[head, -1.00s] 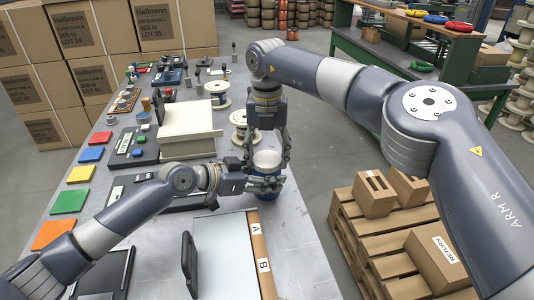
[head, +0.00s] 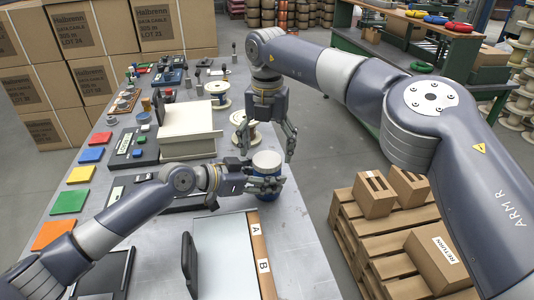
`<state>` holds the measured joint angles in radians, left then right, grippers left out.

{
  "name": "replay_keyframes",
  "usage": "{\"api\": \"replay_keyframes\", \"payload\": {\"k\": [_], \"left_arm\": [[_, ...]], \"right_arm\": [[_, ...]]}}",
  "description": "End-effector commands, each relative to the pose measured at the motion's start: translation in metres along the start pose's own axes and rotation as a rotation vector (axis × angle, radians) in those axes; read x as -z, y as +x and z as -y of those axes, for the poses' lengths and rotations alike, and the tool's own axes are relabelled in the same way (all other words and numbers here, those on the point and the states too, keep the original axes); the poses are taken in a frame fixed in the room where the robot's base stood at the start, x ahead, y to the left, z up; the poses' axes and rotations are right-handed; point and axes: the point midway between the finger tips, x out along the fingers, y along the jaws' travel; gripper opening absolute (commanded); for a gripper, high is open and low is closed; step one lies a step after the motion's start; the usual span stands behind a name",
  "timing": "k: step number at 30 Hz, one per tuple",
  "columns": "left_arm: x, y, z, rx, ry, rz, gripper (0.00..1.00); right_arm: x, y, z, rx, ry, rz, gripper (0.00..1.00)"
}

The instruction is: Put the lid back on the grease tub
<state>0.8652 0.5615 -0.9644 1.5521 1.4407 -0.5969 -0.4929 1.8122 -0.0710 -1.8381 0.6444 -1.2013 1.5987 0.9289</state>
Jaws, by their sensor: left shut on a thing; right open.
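The grease tub (head: 268,193) is blue and stands upright on the metal table near its right edge. A pale round top (head: 266,159), which looks like the lid, sits level on it. I cannot tell whether it is fully seated. My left gripper (head: 270,184) is shut around the tub's side, and its fingers hide part of the blue wall. My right gripper (head: 267,151) is open and empty, pointing down just above and behind the tub, with its fingers spread apart.
A white box-like stand (head: 190,120) is behind and left of the tub. Spools (head: 218,91) stand farther back. A board marked A and B (head: 258,250) lies in front. A pallet with cartons (head: 376,193) is on the floor to the right.

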Motion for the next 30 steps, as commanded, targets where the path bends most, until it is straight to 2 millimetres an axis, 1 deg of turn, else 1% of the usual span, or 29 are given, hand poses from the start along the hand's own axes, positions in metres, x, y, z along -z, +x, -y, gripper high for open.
{"api": "replay_keyframes", "payload": {"k": [1,3,5,12,13,17,20,23,30], "left_arm": [[-0.001,0.0,0.0,-0.001,-0.002,0.002,0.0],[-0.001,0.0,0.0,-0.001,-0.002,0.002,0.0],[-0.002,0.0,0.0,-0.001,-0.002,0.002,0.0],[-0.001,0.0,-0.001,-0.001,-0.002,0.002,0.0],[-0.001,0.0,-0.001,-0.001,-0.002,0.002,0.0],[-0.001,0.0,0.0,-0.001,-0.002,0.002,0.0],[-0.001,0.0,0.0,-0.001,-0.002,0.002,0.0],[-0.001,0.0,0.0,-0.001,-0.002,0.002,0.0],[-0.001,0.0,0.0,-0.001,-0.002,0.002,0.0]], "right_arm": [[0.0,-0.009,-0.001,-0.002,0.001,0.002,0.78],[0.0,-0.017,-0.001,-0.002,0.001,0.002,0.78],[0.0,-0.022,0.0,-0.001,0.001,0.001,0.78],[0.0,-0.023,0.0,0.0,0.0,-0.001,0.78],[0.0,-0.023,0.0,0.0,0.0,-0.001,0.75],[0.0,-0.024,0.0,0.0,-0.026,0.0,0.75],[0.0,-0.026,0.0,-0.001,-0.1,0.0,0.75],[0.0,-0.03,-0.001,-0.002,-0.227,0.001,0.75],[-0.001,-0.042,-0.001,0.0,-0.619,0.003,0.75]]}}
